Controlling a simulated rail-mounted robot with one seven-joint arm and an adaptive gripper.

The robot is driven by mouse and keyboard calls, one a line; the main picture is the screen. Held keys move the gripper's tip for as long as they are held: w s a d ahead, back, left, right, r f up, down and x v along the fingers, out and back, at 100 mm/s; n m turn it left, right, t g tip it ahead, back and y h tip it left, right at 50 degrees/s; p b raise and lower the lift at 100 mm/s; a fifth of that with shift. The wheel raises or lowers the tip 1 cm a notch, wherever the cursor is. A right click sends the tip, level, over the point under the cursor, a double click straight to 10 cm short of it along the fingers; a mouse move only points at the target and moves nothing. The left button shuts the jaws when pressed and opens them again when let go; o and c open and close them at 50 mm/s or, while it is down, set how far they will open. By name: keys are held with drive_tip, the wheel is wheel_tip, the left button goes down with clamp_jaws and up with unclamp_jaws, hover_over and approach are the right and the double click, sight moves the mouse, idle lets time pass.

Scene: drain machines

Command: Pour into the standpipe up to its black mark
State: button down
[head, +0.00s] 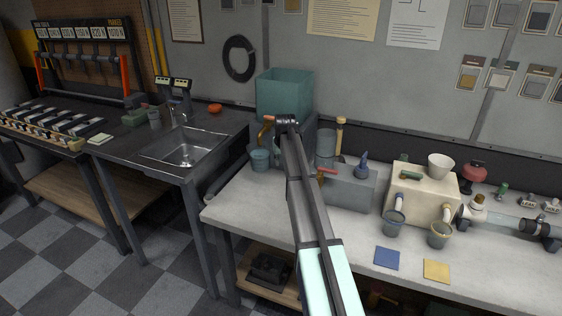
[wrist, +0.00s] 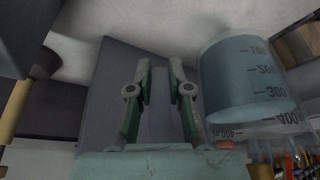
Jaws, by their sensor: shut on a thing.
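My gripper (wrist: 159,72) is in the wrist view, with its two fingers on either side of a narrow grey thing (wrist: 160,105); what that thing belongs to is hidden. A clear graduated vessel (wrist: 250,80) with blue-grey contents is close to the right of the fingers, its numbers growing downward in the picture. In the head view my arm reaches to the back of the bench and hides the gripper. A clear cylinder (head: 326,143) stands just right of the arm. I cannot tell for certain which thing is the standpipe, and no black mark is discernible.
A grey box (head: 350,190) with a red lever and a cream box (head: 425,190) stand to the right. The front of the white bench (head: 260,210) is clear left of my arm.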

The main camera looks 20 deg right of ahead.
drive_tip(key=s+f+n+y, duration=0.2)
drive_tip(key=s+n, duration=0.2)
drive_tip(key=s, duration=0.1)
drive_tip(key=s+d+r+n+y, duration=0.1)
drive_tip(key=s+d+r+n, duration=0.15)
drive_tip(key=s+r, duration=0.5)
drive_tip(key=s+d+r+n, duration=0.1)
drive_tip(key=s+d+r, duration=0.3)
drive_tip(key=r, duration=0.6)
drive_tip(key=s+d+r+n+y, duration=0.1)
drive_tip(key=s+d+r+n, duration=0.15)
drive_tip(key=s+r, duration=0.45)
drive_tip(key=w+d+f+m+h, duration=0.1)
drive_tip(key=d+f+m, duration=0.1)
drive_tip(key=d, duration=0.6)
drive_tip(key=w+d+f+m+h, duration=0.1)
drive_tip(key=d+f+m, duration=0.2)
drive_tip(key=d, duration=0.6)
drive_tip(key=w+d+f+m+h, duration=0.2)
drive_tip(key=d+m, duration=0.3)
drive_tip(key=d, duration=0.3)
drive_tip(key=shift+d+f, duration=0.15)
drive_tip(key=shift+d, duration=0.1)
drive_tip(key=shift+a, duration=0.15)
